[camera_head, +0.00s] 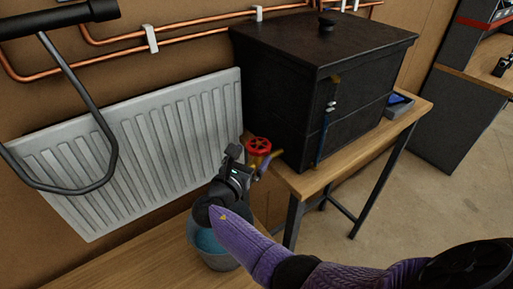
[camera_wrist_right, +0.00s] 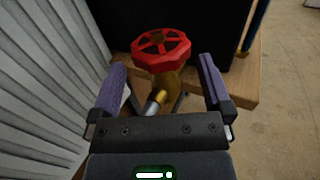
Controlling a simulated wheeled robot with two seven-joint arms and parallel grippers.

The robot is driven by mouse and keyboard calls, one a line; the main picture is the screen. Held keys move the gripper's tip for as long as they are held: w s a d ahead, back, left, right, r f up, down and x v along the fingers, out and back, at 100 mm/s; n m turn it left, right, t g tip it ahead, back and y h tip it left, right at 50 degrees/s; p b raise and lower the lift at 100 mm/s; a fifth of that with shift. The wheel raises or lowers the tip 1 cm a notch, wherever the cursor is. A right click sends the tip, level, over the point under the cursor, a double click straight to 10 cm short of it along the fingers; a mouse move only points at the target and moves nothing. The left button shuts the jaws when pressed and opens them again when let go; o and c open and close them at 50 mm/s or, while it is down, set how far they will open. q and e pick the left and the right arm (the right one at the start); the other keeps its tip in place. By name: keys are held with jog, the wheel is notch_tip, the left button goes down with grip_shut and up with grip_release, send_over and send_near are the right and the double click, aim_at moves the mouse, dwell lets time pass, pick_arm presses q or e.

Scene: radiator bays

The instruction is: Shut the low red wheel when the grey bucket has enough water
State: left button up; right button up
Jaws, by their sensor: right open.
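The low red wheel (camera_head: 258,146) sits on a brass valve by the black tank's lower left corner. In the right wrist view the wheel (camera_wrist_right: 160,51) lies ahead of and between the two finger pads, with the brass valve body below it. My right gripper (camera_head: 244,158) is open and empty, close in front of the wheel; I cannot tell whether a finger touches it. The grey bucket (camera_head: 222,262) stands on the wooden bench below my right wrist, with blue water (camera_head: 208,242) in it. My wrist hides part of the bucket. My left gripper is not in view.
A white radiator (camera_head: 140,150) hangs on the wall at the left. The black tank (camera_head: 310,85) stands on a wooden table (camera_head: 310,180) to the right of the wheel. Copper pipes (camera_head: 190,38) run along the wall above. A black bent bar (camera_head: 85,100) crosses the upper left.

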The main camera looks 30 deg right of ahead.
jog(key=v, duration=0.6)
jog(key=shift+s+a, duration=0.15)
jog(key=shift+a, duration=0.15)
